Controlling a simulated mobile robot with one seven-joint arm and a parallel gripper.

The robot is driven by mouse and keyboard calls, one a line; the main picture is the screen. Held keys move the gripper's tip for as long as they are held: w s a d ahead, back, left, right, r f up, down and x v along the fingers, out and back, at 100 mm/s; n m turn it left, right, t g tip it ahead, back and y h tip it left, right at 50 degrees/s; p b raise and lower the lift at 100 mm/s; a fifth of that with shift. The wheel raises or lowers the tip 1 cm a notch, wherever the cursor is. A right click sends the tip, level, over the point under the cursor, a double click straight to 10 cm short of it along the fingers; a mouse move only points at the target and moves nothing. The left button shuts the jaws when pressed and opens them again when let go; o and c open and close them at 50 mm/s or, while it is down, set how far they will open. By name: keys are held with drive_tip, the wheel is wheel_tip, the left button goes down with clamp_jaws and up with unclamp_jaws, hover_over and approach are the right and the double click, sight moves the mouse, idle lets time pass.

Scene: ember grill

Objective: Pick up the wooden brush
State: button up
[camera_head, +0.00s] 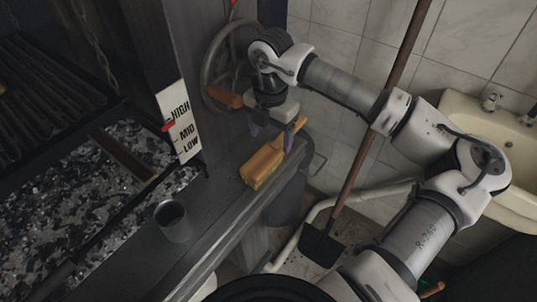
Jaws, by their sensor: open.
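The wooden brush (262,164) lies on the dark ledge of the grill, its wide bristled head toward the lower left and its handle pointing up and right. My gripper (272,134) points down over the handle end of the brush. Its fingers are open, one at each side near the handle. The fingertips are small in this view, and I cannot tell whether they touch the handle.
A grey metal cup (172,222) stands on the ledge (215,215) to the lower left. A HIGH/MID/LOW sign (180,122) and a handwheel (222,65) are beside my arm. A bucket (287,190), a shovel (322,243) and a sink (510,150) are to the right.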

sight(271, 151)
drive_tip(key=shift+w+f+p, duration=0.1)
drive_tip(key=shift+f+p, duration=1.2)
drive_tip(key=shift+f, duration=2.1)
drive_tip(key=c, duration=1.3)
drive_tip(key=shift+r, duration=0.1)
